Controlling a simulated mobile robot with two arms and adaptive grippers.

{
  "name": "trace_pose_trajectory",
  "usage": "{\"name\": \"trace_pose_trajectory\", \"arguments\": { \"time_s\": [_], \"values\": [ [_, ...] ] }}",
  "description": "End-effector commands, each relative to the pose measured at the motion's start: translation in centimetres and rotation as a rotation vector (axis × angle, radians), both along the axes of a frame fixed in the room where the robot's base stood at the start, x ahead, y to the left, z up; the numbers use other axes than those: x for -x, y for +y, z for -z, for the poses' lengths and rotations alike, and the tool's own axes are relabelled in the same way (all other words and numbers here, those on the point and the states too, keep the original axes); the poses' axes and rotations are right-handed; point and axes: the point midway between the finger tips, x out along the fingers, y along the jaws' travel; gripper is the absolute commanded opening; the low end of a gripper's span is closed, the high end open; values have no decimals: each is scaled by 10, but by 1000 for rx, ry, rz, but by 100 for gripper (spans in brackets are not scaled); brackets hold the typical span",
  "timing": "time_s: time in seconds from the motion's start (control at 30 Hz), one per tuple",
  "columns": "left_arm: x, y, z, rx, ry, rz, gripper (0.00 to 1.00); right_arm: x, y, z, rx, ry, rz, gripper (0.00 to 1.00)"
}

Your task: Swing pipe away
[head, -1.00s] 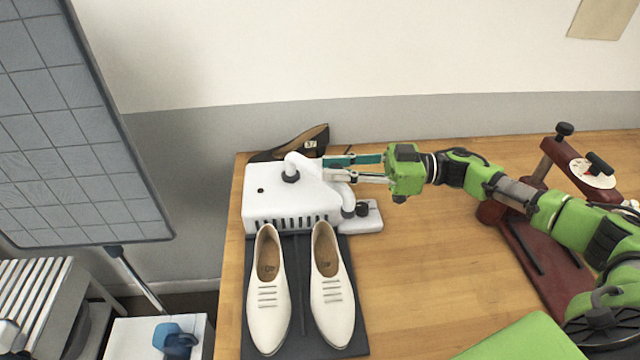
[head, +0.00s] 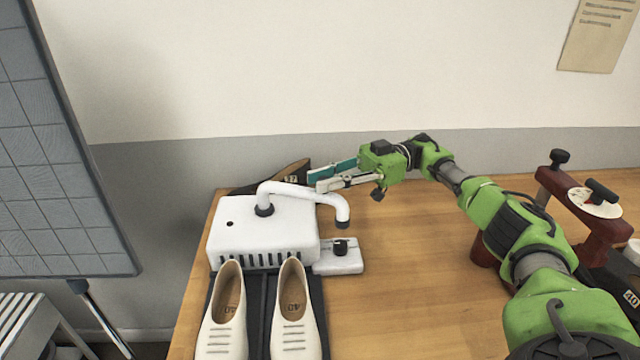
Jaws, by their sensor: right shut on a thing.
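The white pipe (head: 290,190) rises from a black collar on top of the white dryer box (head: 255,238). It reaches right past the box and bends down to a dark-tipped end above the area behind the knob (head: 341,247). My right gripper (head: 315,181) comes in from the right with its teal and pale fingers at the pipe's far side, shut on the pipe. The exact contact is small and partly hidden. My left gripper is not in view.
White shoes (head: 292,322) stand on a dark mat in front of the box. A dark shoe (head: 292,174) lies behind it. A dark red stand (head: 590,212) is at right. The wooden table (head: 415,260) has free room in the middle.

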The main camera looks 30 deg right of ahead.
Motion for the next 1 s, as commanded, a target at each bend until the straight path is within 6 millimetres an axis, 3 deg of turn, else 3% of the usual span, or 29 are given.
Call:
{"name": "trace_pose_trajectory", "arguments": {
  "time_s": [0.3,0.33,0.4,0.77,1.0],
  "values": [
    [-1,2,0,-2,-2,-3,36,-1,0,0,2,1,2,0],
    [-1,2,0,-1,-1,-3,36,-1,0,0,2,1,3,27],
    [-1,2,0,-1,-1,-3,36,-1,0,0,2,0,2,37],
    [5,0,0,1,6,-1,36,0,0,-4,1,-2,1,37],
    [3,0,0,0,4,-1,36,0,0,-42,2,-6,0,37]
  ]
}}
